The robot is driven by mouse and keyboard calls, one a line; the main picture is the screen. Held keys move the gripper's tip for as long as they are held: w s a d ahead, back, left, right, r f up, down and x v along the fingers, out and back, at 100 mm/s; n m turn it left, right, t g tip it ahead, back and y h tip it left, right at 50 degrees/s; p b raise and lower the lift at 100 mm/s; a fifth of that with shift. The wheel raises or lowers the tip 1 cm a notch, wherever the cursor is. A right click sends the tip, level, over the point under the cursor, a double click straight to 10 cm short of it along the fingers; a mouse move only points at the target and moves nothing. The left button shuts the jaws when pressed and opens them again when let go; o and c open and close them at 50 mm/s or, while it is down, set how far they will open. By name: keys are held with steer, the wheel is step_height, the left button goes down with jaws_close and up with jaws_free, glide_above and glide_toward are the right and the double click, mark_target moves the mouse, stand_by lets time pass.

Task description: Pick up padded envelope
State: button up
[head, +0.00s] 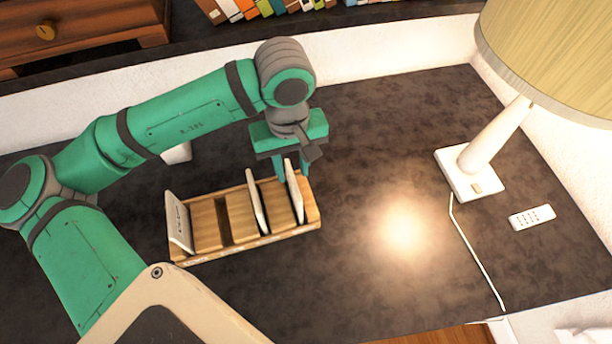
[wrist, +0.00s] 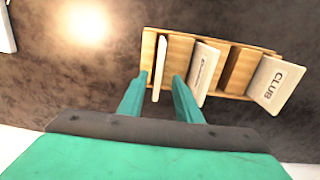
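A wooden rack (head: 222,254) on the dark surface holds three thin flat pale items on edge, leaning. The rightmost item (head: 295,192) is also in the wrist view (wrist: 160,68), nearly edge-on. A middle item (head: 257,202) and a left item (head: 179,223) stand apart from it; the left one reads "CLUB" in the wrist view (wrist: 277,84). No label tells me which is the padded envelope. My gripper (head: 290,170) points down at the rack's right end. In the wrist view its fingers (wrist: 159,78) are apart, either side of the rightmost item, with gaps visible.
A lamp with a white base (head: 462,174) and a remote (head: 532,217) stand to the right, with a cord (head: 474,255) running forward. A low white wall (head: 390,47) runs behind.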

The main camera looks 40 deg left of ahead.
mark_target(294, 179)
steer(key=f, duration=0.6)
steer(key=shift+w+f, duration=0.1)
steer(key=shift+w, duration=0.15)
steer(key=f, duration=0.3)
steer(key=shift+s+a+f, duration=0.1)
steer(key=shift+a+f, duration=0.1)
steer(key=shift+d+f, duration=0.15)
steer(key=shift+f, duration=0.35)
jaws_close()
